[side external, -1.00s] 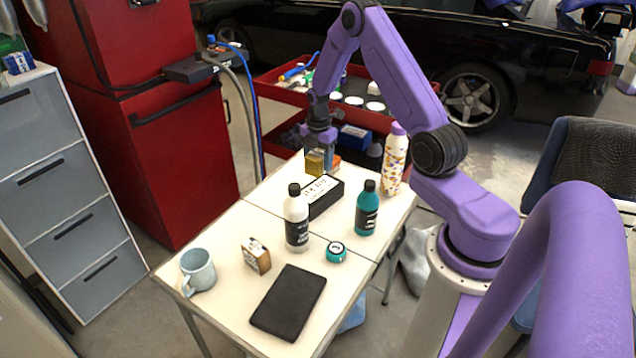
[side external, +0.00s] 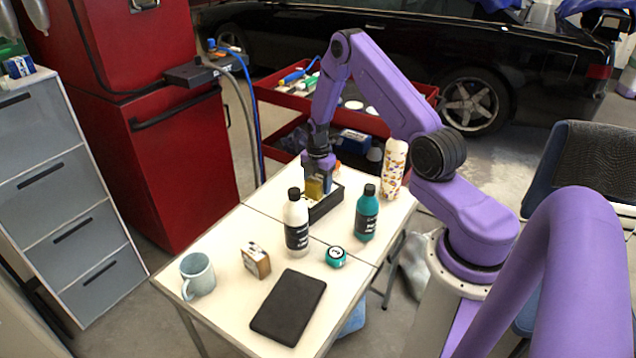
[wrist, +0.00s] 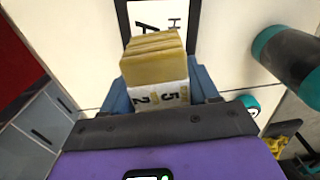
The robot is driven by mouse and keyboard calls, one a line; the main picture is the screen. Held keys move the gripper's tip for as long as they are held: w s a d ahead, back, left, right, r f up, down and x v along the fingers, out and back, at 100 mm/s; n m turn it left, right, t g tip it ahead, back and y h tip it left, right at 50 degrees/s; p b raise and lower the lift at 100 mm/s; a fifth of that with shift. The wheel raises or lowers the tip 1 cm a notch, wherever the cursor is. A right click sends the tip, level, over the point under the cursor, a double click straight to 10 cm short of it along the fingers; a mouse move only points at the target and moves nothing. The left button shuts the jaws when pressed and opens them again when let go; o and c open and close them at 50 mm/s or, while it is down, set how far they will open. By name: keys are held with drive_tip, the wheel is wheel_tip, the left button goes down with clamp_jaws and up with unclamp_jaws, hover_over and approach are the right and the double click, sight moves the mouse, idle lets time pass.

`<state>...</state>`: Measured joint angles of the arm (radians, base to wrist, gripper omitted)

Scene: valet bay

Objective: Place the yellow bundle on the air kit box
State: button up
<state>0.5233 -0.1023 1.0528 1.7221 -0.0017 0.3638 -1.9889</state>
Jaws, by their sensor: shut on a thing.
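The yellow bundle (side external: 315,188) is held upright between the fingers of my gripper (side external: 318,180), which is shut on it. In the wrist view the bundle (wrist: 152,68) shows stacked yellow layers and a white band with black print, between the blue fingers (wrist: 160,88). The air kit box (side external: 328,207) is a black box with a white label on top, lying on the table. The bundle is at the box's top; I cannot tell whether they touch. The box (wrist: 193,22) also shows beyond the bundle in the wrist view, its label partly hidden.
A white bottle (side external: 297,225) stands close in front of the box, a teal bottle (side external: 367,215) to its right and a patterned bottle (side external: 394,168) farther back. A teal tin (side external: 336,256), small box (side external: 256,260), mug (side external: 198,274) and black tablet-like slab (side external: 289,306) lie nearer.

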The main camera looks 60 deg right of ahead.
drive_tip(key=o, duration=1.1)
drive_tip(key=shift+f, duration=0.1)
